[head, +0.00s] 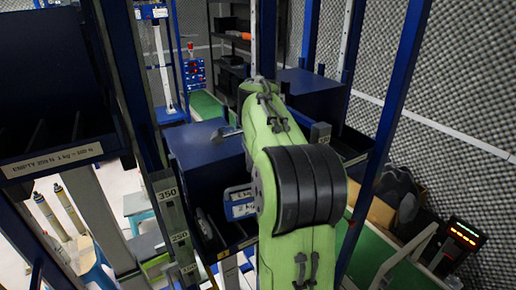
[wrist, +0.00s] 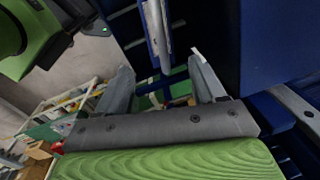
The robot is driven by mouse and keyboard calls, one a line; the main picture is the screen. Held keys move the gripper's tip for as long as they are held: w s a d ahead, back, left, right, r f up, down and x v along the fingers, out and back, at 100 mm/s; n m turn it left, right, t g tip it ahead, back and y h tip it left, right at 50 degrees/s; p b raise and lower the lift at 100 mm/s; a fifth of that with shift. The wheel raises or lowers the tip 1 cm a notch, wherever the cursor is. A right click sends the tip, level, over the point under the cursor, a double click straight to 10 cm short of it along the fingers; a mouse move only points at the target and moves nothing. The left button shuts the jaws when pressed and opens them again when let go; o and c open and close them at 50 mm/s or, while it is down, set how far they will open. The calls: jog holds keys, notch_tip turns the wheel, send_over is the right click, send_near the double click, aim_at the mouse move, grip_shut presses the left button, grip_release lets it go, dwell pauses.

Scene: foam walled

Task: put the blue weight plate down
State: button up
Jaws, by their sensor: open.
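The blue weight plate shows edge-on in the wrist view (wrist: 158,32), with a pale rim, upright beside a dark blue panel. Its lower end lies near the gap between my fingertips. My gripper (wrist: 160,62) is open, with one grey finger to each side and clear space between plate and fingers. In the head view a blue piece with a white label (head: 240,204), likely the plate, sits at the dark blue rack (head: 205,150), partly behind my green arm. My fingers are hidden there.
A shelf labelled "EMPTY" (head: 52,160) stands at the left. Blue posts (head: 392,110) rise close to my arm on the right. A lit display (head: 462,235) stands at the lower right, before the grey foam wall (head: 460,110).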

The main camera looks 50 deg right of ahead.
notch_tip(320, 180, up, 10)
jog(key=shift+s+a+f, duration=0.15)
jog(key=shift+s+a, duration=0.05)
jog(key=shift+s, duration=0.25)
